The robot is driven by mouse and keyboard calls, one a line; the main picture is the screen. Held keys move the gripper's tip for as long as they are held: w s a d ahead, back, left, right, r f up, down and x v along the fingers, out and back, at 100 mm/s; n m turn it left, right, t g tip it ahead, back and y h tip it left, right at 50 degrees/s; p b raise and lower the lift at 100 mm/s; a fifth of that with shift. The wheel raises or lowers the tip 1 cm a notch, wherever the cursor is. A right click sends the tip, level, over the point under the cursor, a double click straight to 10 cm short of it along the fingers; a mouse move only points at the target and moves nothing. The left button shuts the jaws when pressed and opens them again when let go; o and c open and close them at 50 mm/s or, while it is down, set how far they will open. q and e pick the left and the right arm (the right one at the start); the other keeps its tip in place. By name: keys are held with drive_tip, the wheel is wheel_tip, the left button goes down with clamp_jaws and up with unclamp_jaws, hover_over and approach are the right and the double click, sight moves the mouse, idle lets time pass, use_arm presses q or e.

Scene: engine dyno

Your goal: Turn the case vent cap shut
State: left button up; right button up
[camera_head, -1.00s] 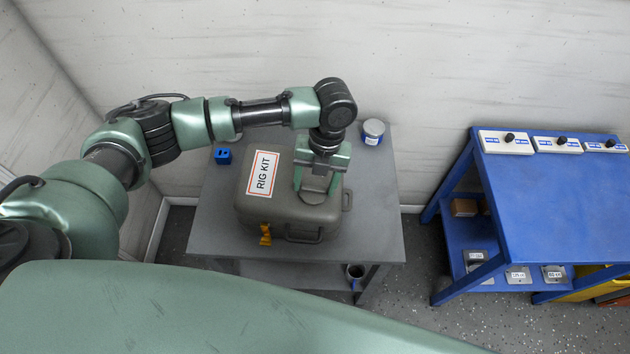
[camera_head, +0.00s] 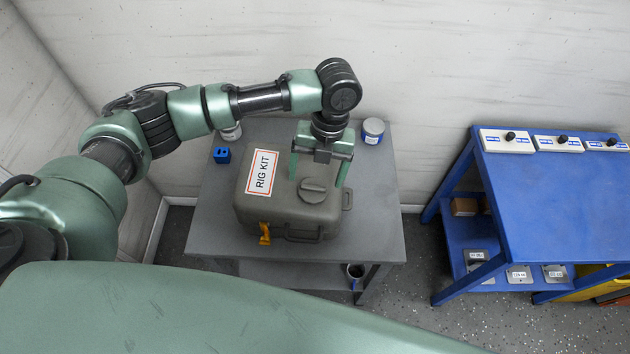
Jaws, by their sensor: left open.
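The grey-brown case (camera_head: 275,212) stands on the grey table, with a "RIG KIT" label (camera_head: 262,172) on its lid. The round vent cap (camera_head: 312,189) with a raised grip bar sits on the right part of the lid and is in plain view. My left gripper (camera_head: 317,178) is over the lid at the cap, its two fingers apart on either side and pointing down. It is open and holds nothing. Whether its fingertips touch the lid I cannot tell. An orange latch (camera_head: 264,234) is on the case's front. My right gripper is not in view.
The grey table (camera_head: 375,235) also bears a blue block (camera_head: 222,155), a can (camera_head: 373,131) at the back right and another can (camera_head: 231,132) partly behind my arm. A blue bench (camera_head: 560,200) with switch boxes stands to the right, across a floor gap.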

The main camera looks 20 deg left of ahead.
sight(320, 186)
use_arm(q)
drive_tip(key=shift+w+d+r+b, duration=0.15)
drive_tip(key=shift+w+r+b, duration=0.05)
drive_tip(key=shift+r, duration=0.95)
drive_tip(key=shift+w+d+r+b, duration=0.1)
drive_tip(key=shift+w+r+b, duration=0.1)
drive_tip(key=shift+r, duration=0.9)
